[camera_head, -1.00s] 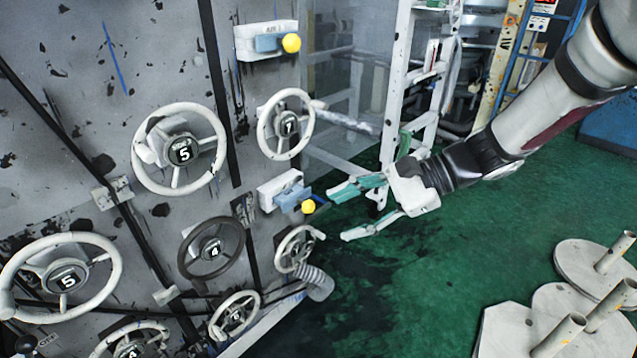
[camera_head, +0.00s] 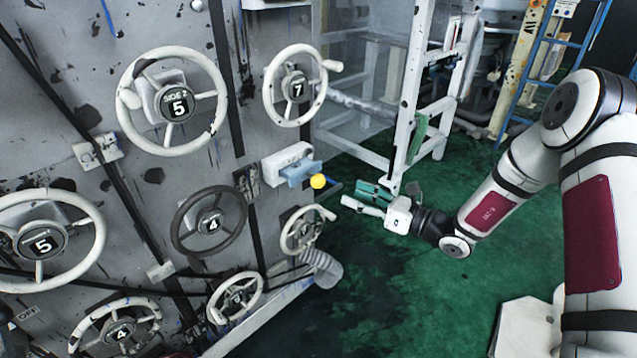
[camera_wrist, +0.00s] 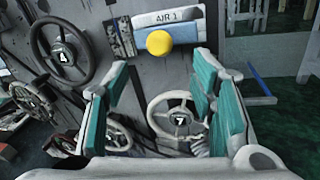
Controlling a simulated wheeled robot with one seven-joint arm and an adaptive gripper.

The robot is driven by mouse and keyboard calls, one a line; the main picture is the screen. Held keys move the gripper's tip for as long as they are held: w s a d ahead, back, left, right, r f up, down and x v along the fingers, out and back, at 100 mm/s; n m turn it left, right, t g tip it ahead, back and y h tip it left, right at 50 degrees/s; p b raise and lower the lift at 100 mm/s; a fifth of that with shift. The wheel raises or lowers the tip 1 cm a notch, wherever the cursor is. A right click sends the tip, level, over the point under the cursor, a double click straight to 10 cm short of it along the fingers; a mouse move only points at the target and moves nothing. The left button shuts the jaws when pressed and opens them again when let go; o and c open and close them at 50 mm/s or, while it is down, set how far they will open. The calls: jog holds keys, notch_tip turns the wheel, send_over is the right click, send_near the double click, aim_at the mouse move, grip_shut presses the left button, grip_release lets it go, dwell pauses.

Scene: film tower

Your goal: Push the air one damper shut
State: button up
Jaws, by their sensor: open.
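The air one damper (camera_head: 291,163) is a white box on the grey panel with a blue lever and a yellow ball knob (camera_head: 317,181) at its right end. In the wrist view its label reads AIR 1 (camera_wrist: 167,18), and the yellow knob (camera_wrist: 159,43) hangs just above and between my finger pads. My gripper (camera_head: 362,196) is open, with green pads, to the right of the knob and apart from it. In the wrist view my gripper (camera_wrist: 160,92) has its fingers spread wide with nothing between them.
A white frame (camera_head: 409,95) stands behind my gripper. The green floor (camera_head: 400,290) is open below my arm.

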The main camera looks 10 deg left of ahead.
aim_at(324, 183)
jog(key=b+x, duration=0.1)
jog(key=x, duration=1.1)
jog(key=shift+s, duration=0.1)
jog(key=shift+c, duration=0.5)
